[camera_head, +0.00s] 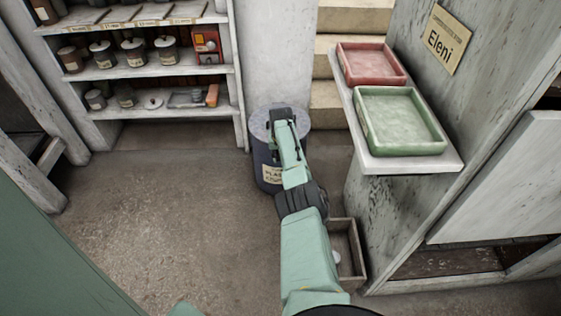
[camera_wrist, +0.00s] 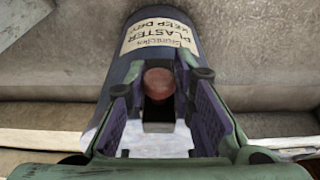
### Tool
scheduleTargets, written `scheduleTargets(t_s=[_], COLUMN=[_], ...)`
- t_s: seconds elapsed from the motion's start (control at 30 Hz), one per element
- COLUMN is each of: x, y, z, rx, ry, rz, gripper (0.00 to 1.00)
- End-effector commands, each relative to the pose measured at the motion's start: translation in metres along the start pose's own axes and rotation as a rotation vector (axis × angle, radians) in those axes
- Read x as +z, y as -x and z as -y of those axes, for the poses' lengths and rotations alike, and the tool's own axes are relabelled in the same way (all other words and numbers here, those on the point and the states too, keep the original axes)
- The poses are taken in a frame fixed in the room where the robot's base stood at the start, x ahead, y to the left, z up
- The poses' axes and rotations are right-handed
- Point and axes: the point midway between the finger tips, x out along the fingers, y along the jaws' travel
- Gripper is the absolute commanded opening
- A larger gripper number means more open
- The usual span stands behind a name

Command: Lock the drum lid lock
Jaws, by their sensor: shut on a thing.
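The dark blue drum (camera_head: 263,158) stands upright on the floor by the shelf and steps, with a grey lid (camera_head: 259,122) and a plaster label. In the wrist view the drum (camera_wrist: 208,84) appears upside down, its label (camera_wrist: 160,33) at the top. My gripper (camera_head: 281,117) is over the drum's lid and hides part of it. In the wrist view the fingers of my gripper (camera_wrist: 158,100) stand either side of a round reddish-brown piece, the drum lid lock (camera_wrist: 159,82), and are shut on it. The rest of the lock is hidden from the head camera.
A shelf (camera_head: 165,82) with several jars stands at the left back. A ledge (camera_head: 412,164) on the right holds a red tray (camera_head: 371,63) and a green tray (camera_head: 400,121). A wooden crate (camera_head: 349,250) sits beside my arm. Floor at left is clear.

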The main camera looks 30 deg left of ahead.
Motion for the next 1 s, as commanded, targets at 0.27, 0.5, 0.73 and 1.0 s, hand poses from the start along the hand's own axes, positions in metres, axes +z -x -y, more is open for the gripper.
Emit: scheduleTargets(t_s=[0.27, 0.5, 0.73, 1.0], x=[-0.0029, -0.0030, -0.0027, -0.0018], y=[0.0007, 0.0009, 0.0007, 0.0004], z=[-0.0034, -0.0039, -0.0033, -0.0015], rx=[0.006, 0.007, 0.006, 0.004], ry=[-0.003, -0.003, -0.002, 0.000], rz=[0.014, 0.013, 0.014, 0.016], gripper=[0.00, 0.00, 0.35, 0.42])
